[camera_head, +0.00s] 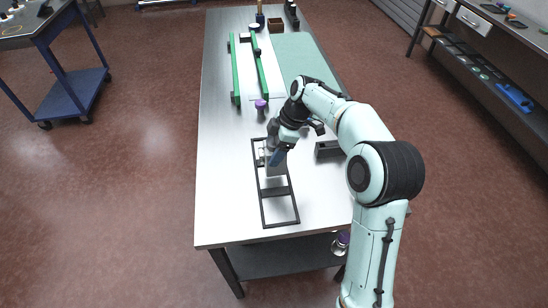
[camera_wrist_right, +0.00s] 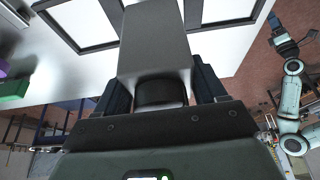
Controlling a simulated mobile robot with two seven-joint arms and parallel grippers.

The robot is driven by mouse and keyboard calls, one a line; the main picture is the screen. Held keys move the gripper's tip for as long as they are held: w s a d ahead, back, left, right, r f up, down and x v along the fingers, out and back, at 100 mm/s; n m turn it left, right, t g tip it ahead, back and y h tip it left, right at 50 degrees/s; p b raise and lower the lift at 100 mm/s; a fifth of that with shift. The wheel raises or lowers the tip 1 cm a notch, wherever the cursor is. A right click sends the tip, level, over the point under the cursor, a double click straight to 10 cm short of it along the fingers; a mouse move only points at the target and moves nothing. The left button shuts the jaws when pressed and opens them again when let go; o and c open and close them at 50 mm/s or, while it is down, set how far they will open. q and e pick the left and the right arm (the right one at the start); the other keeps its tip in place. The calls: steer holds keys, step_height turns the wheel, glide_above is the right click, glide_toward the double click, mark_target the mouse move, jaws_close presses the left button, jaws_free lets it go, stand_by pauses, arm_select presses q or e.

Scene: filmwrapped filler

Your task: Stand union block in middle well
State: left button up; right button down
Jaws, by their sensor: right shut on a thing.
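The union block is a plain grey block (camera_wrist_right: 155,40), held between the two dark fingers of my right gripper (camera_wrist_right: 160,92). In the head view my right gripper (camera_head: 277,153) is over the far part of a black rectangular frame (camera_head: 292,206) with crossbars that divide it into wells. A pale arm in the right wrist view ends in a dark, small hand (camera_wrist_right: 284,44), probably my left gripper.
The frame stands on a long light worktop (camera_head: 222,200). A purple-topped piece (camera_head: 261,105) and green rails (camera_head: 235,70) lie farther back. A dark open box (camera_head: 328,150) is right of the gripper. Bare worktop lies left of the frame.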

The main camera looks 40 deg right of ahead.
steer(key=shift+f, duration=1.85)
arm_select(q)
steer(key=shift+s+f, duration=0.15)
steer(key=shift+f, duration=0.05)
arm_select(e)
steer(key=shift+f+b, duration=0.2)
steer(key=shift+b, duration=0.1)
arm_select(q)
steer(key=shift+s+f, duration=0.1)
steer(key=shift+f, duration=0.05)
arm_select(e)
steer(key=shift+c, duration=0.4)
jaws_free()
steer(key=shift+r, duration=0.35)
arm_select(q)
steer(key=shift+w+r+p, duration=0.7)
steer(key=shift+r+p, duration=0.1)
steer(key=shift+r, duration=0.2)
arm_select(e)
steer(key=v, duration=1.1)
steer(key=shift+r, duration=0.3)
